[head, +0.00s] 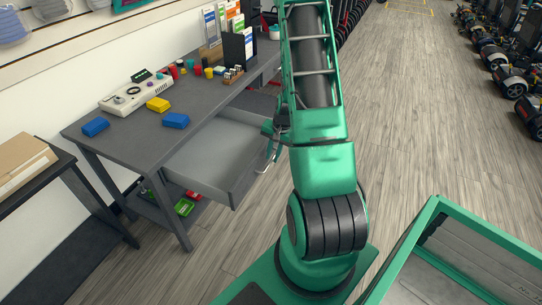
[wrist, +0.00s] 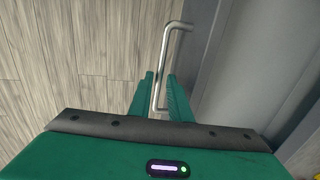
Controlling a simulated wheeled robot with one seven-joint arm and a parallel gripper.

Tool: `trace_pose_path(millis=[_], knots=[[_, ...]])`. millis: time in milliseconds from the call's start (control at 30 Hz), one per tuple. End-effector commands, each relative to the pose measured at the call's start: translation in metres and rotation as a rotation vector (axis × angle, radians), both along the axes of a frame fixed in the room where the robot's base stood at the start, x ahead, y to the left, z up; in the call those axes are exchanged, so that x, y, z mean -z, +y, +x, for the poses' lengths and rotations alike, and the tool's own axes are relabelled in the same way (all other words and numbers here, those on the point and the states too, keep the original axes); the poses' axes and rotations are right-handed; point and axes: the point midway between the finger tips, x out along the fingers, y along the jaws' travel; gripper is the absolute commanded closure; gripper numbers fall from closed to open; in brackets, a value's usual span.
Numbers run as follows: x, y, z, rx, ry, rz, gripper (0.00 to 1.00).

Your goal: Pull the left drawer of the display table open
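The grey display table (head: 130,130) stands along the wall in the head view. Its near-end, left drawer (head: 215,150) is pulled well out and looks empty. The drawer's metal bar handle (head: 272,156) shows beside my arm. In the wrist view the handle (wrist: 166,62) rises from between the two green fingers of my gripper (wrist: 162,90). The fingers stand apart with a gap visible around the bar, and the drawer front (wrist: 215,75) lies to their right. In the head view my arm hides most of the gripper.
Blue and yellow blocks, a control box (head: 135,95) and small cups sit on the tabletop. A dark side table with a cardboard box (head: 22,160) stands at left. Scooters (head: 510,75) line the right side. The wood floor between is clear.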

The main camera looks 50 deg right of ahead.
Motion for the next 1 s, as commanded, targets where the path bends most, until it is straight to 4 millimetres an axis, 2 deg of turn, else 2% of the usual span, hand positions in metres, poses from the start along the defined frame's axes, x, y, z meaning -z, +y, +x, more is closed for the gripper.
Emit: trace_pose_path(millis=[233,367,800,1000], knots=[[0.000,-0.001,0.000,0.000,0.000,-0.002,0.83],[-0.007,-0.002,-0.001,0.001,-0.001,-0.003,0.83],[-0.077,-0.006,-0.012,0.001,-0.002,-0.002,0.83],[-0.099,-0.007,-0.016,0.001,-0.001,-0.003,0.83]])
